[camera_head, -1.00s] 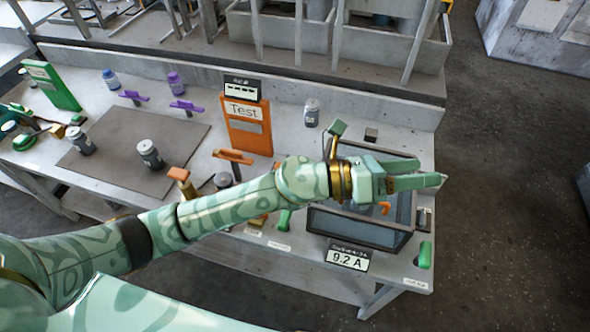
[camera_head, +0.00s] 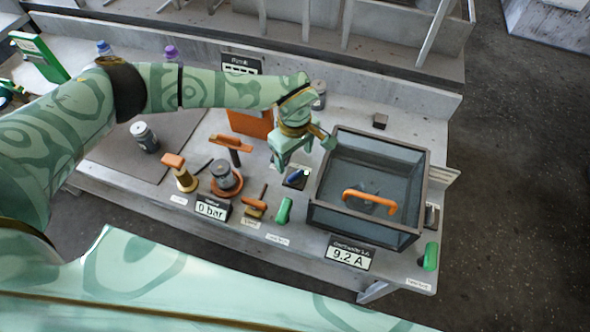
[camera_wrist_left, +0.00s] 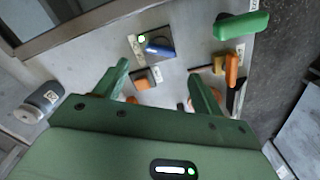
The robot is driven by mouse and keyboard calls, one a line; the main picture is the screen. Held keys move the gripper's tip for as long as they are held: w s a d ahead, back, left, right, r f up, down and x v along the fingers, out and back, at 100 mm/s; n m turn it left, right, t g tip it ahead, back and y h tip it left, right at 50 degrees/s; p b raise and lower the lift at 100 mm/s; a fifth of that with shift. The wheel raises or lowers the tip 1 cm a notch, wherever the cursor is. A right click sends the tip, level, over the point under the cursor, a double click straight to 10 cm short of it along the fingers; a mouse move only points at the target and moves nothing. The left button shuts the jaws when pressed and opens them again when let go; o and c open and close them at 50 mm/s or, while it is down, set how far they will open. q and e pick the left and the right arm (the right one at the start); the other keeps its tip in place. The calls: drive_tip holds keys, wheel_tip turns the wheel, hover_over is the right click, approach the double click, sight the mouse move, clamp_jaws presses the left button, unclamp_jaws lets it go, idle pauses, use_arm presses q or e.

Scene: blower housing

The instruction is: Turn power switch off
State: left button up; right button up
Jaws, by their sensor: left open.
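A small switch plate (camera_head: 297,178) with a blue lever and a lit green lamp sits on the bench left of the glass-walled box; it looks like the power switch, but I can read no label on it. It also shows in the left wrist view (camera_wrist_left: 160,48), just beyond the fingertips. My left gripper (camera_head: 293,158) is open and empty, pointing down above and beside this switch, with no contact visible. In the left wrist view its two fingers (camera_wrist_left: 158,80) stand apart. My right gripper is in neither view.
The glass-walled box (camera_head: 330,226) with an orange handle (camera_head: 369,199) stands right of the gripper. A green handle (camera_head: 284,211), an orange-handled valve (camera_head: 227,178) and a 9.2 A display (camera_head: 347,257) are near the front edge. An orange panel (camera_head: 249,123) stands behind.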

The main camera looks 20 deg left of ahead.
sight(295, 173)
use_arm(q)
wheel_tip(295, 173, down, 8)
drive_tip(key=shift+r+b, duration=0.2)
drive_tip(key=shift+b, duration=0.4)
drive_tip(key=shift+c, duration=0.3)
drive_tip(key=c, duration=0.9)
